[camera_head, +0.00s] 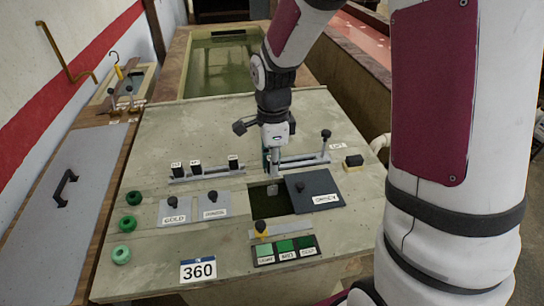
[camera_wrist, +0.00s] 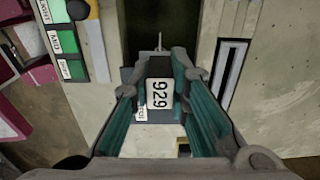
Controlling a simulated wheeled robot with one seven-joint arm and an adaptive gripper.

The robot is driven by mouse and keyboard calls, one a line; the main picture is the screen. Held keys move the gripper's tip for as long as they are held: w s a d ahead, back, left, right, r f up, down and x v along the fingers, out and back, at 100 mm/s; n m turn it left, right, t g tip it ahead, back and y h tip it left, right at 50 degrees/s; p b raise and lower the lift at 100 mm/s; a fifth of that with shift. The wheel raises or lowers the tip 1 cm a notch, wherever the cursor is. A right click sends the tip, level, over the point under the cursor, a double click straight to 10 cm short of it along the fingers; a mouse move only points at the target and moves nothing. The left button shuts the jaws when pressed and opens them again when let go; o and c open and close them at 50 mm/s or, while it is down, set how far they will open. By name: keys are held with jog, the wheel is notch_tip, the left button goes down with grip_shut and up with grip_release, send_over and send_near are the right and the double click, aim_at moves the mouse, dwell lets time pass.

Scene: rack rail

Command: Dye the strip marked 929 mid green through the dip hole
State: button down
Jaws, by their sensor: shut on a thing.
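My gripper (camera_head: 270,168) points down over the bench and is shut. In the wrist view the gripper (camera_wrist: 160,72) has a white tag reading 929 (camera_wrist: 158,94) between its fingers, the strip's label. In the head view a small grey piece, apparently the strip's lower end (camera_head: 272,189), shows below the gripper at the dip hole (camera_head: 262,207). I cannot tell whether it touches the dye. The hole is a dark opening, partly uncovered, beside a dark lid (camera_head: 310,185). A green shade card (camera_head: 285,249) lies in front, with light, mid and deep patches.
A rail with several black tagged clips (camera_head: 204,172) is left of the gripper. A rail with a knob (camera_head: 325,134) is to the right. A 360 sign (camera_head: 198,270) is at front.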

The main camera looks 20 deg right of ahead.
notch_tip(320, 180, down, 16)
jog(key=b, duration=0.7)
jog(key=shift+r, duration=0.2)
dwell(6.4)
